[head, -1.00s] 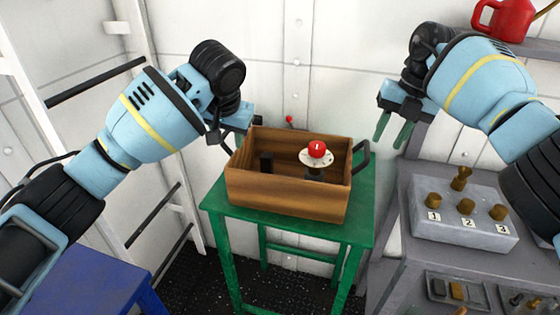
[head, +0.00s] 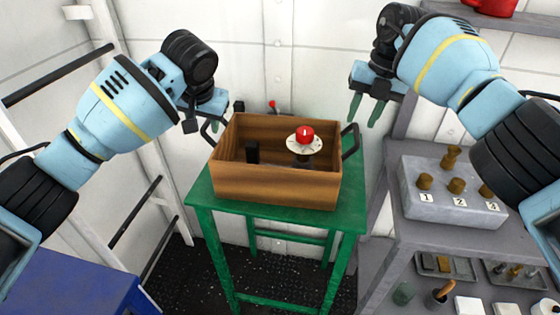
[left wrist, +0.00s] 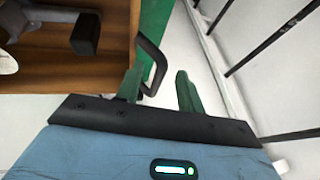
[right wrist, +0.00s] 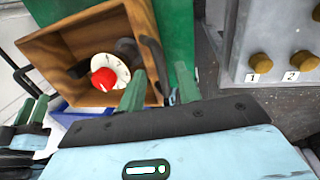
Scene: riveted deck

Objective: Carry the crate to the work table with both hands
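The wooden crate (head: 268,186) stands upright on a green table (head: 200,200). It has a dark loop handle on its left (left wrist: 152,58) and right (head: 350,140) ends. Inside are a black block (head: 252,151) and a red knob (head: 305,135) on a white disc. My left gripper (left wrist: 158,88) is open by the left handle, which shows partly between its fingers in the left wrist view; arm parts hide the fingers in the head view. My right gripper (head: 365,108) is open and empty, above and slightly right of the right handle. I cannot tell which surface is the work table.
A blue table (head: 75,285) is at lower left, beside a white ladder (head: 110,130). A grey bench at right bears a numbered block with brass knobs (head: 450,205) and small trays (head: 445,265). A wall stands close behind the crate. Dark floor (head: 185,275) shows between the tables.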

